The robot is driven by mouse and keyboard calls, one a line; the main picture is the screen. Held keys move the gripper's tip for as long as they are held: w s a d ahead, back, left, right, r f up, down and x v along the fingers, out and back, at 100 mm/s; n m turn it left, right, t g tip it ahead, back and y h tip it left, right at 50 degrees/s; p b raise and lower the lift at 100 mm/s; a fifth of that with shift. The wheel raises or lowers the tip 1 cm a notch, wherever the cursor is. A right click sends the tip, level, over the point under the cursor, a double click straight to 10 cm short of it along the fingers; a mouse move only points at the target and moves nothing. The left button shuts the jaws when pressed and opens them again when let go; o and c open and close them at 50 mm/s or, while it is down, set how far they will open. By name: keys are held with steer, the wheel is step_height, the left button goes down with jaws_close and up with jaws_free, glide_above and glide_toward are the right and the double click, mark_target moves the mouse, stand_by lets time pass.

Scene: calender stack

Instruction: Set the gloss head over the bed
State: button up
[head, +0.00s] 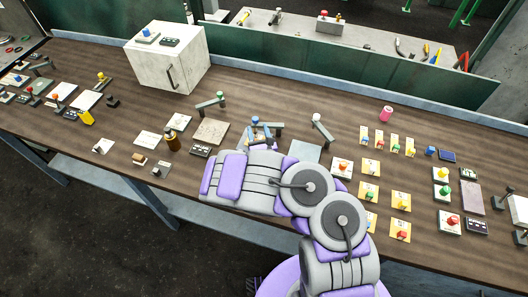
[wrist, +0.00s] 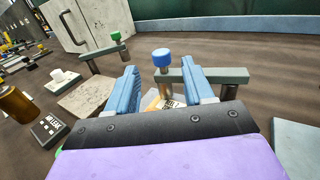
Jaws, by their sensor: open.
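A swing arm with a blue knob (wrist: 162,58) stands ahead of my gripper (wrist: 158,82); its grey bar (wrist: 218,76) runs right to a post. In the head view the blue knob (head: 255,120) shows just beyond my gripper (head: 262,134). My gripper is open, its two blue fingers on either side of the knob in the picture; contact cannot be told. A bare grey-brown plate (wrist: 88,98), also in the head view (head: 211,132), lies to the left. A blue-grey plate (head: 305,152) lies to the right. No readable label tells which part is the gloss head or bed.
A green-knobbed swing arm (wrist: 103,50) stands left of the blue one. Another arm (head: 321,130) stands to the right. A white cabinet (head: 168,62) stands behind left. Yellow cards with knobs (head: 369,167) fill the right.

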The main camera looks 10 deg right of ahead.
steer(key=s+p, duration=0.1)
steer(key=s, duration=0.2)
steer(key=s+p, duration=0.1)
steer(key=s, duration=0.2)
steer(key=s+p, duration=0.1)
steer(key=s, duration=0.2)
steer(key=shift+s+d, duration=0.35)
steer(key=shift+s, duration=0.05)
steer(key=shift+s+d+p, duration=0.1)
steer(key=shift+s+p, duration=0.2)
steer(key=shift+s, duration=0.35)
steer(key=shift+c, duration=0.4)
